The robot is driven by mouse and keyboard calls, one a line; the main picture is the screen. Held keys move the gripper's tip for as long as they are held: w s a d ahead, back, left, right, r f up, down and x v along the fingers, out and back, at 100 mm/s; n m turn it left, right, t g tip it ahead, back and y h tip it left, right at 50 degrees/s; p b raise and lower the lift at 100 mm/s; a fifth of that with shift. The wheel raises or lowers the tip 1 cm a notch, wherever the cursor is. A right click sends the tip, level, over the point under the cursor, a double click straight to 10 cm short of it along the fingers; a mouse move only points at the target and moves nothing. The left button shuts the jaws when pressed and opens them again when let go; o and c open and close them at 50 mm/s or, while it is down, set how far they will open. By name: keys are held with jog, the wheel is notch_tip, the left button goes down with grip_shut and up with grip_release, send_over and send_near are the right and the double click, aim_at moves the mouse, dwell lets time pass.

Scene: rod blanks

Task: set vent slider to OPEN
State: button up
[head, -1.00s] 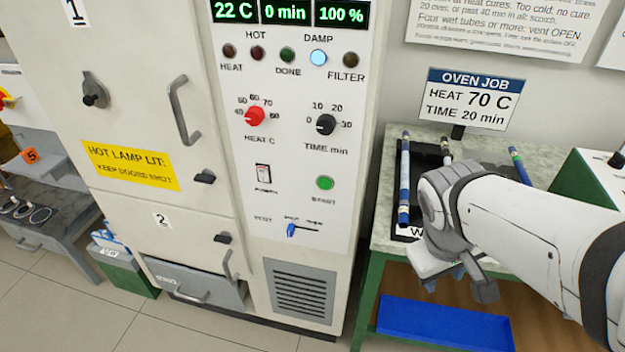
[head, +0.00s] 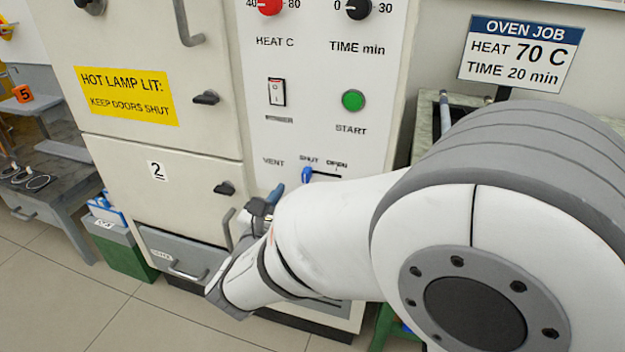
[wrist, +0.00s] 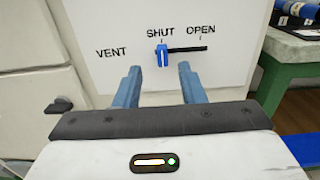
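The vent slider (wrist: 163,55) is a small blue knob at the left, SHUT end of a dark slot (wrist: 188,49) on the white oven panel. OPEN is printed above the slot's right end. The knob also shows in the head view (head: 307,174). My gripper (wrist: 157,72) has its two blue fingers apart and nothing between them. In the wrist view the knob appears beyond the fingertips, between them; I cannot tell if they touch it. In the head view the fingertips (head: 271,196) are just below and left of the knob, and my arm hides the lower panel.
A yellow sign on the oven door (head: 125,95) reads HOT LAMP LIT: KEEP DOORS SHUT. Door 2 (head: 158,172) and its handle are close left of my gripper. A green-legged bench (wrist: 295,50) with blue rods stands to the right.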

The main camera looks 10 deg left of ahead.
aim_at(304, 174)
jog(key=w, duration=0.2)
jog(key=w+b, duration=0.1)
jog(key=w, duration=0.4)
jog(key=shift+w+d, duration=0.1)
jog(key=shift+d, duration=0.25)
jog(key=shift+c, duration=0.3)
grip_shut()
